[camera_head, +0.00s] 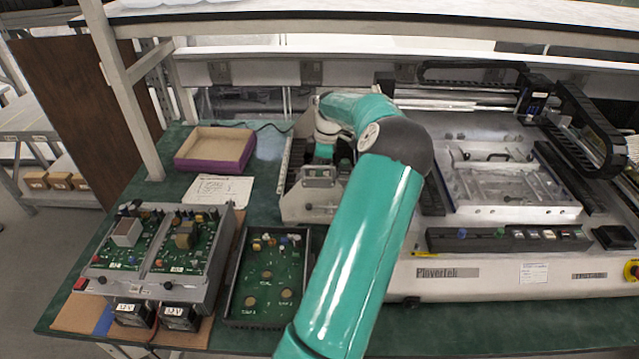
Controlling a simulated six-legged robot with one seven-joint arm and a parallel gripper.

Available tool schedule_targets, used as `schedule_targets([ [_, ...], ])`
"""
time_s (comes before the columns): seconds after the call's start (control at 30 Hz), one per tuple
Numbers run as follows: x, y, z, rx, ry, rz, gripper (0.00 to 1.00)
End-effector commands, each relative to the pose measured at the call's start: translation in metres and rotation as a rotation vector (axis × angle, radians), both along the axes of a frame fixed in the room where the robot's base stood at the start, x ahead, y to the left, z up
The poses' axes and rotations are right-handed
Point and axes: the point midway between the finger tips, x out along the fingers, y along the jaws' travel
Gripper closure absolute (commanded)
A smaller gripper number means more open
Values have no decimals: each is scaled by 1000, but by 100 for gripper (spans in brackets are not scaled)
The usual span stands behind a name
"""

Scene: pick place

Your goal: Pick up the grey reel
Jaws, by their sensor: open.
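I cannot make out a grey reel for certain in the head view; my arm hides part of the bench. My teal arm rises from the bottom middle, bends at a dark elbow and reaches back to the left. My gripper (324,154) is small and partly hidden at the arm's far end, pointing down. It is open, over or just behind a grey metal fixture with a handle (312,187). I cannot tell whether anything lies between its fingers.
A purple-sided open tray (215,163), a paper sheet (217,190), a grey electronics unit (160,250) and a green circuit board (266,275) occupy the green bench (405,338) to the left. A large machine (460,270) fills the right. A shelf (400,10) crosses above.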

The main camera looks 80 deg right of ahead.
Motion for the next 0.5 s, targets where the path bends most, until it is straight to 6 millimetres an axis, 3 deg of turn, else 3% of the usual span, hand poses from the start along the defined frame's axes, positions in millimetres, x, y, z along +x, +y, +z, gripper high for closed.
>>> schedule_targets([
  [0.13, 2, 1, -21, 3, -1, -1, 57],
  [0.4, 3, 0, -25, -1, 0, -1, 57],
  [0.43, 3, 0, -25, -1, 0, -1, 59],
  [0.5, 3, 0, -25, -1, 0, -1, 73],
])
